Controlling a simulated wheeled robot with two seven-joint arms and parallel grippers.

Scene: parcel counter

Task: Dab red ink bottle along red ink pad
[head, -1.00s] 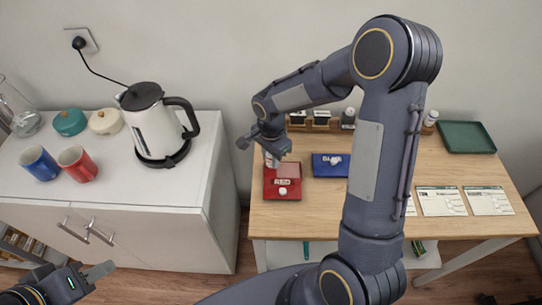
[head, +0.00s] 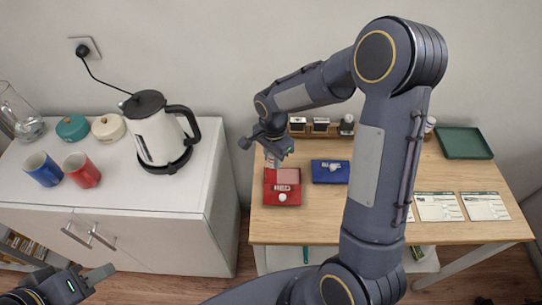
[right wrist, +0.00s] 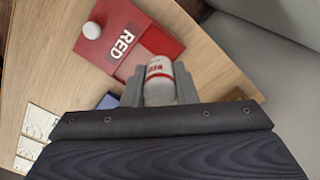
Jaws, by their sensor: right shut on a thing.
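The red ink pad (head: 283,197) lies open on the wooden counter, its label reading RED and a round white knob near its front. It also shows in the right wrist view (right wrist: 142,22). My right gripper (head: 270,148) is over the pad's far left end, shut on the red ink bottle (right wrist: 158,72), a white bottle with a red band. In the head view the bottle (head: 271,161) is mostly hidden by the gripper. I cannot tell whether it touches the pad. My left gripper (head: 92,277) is low at the left, away from the counter; its jaw opening is unclear.
A blue ink pad (head: 325,172) lies right of the red one. Bottles in wooden holders (head: 320,125) stand behind. A green tray (head: 464,143) and printed forms (head: 438,206) are at the right. The left cabinet carries a kettle (head: 155,135), mugs and jars.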

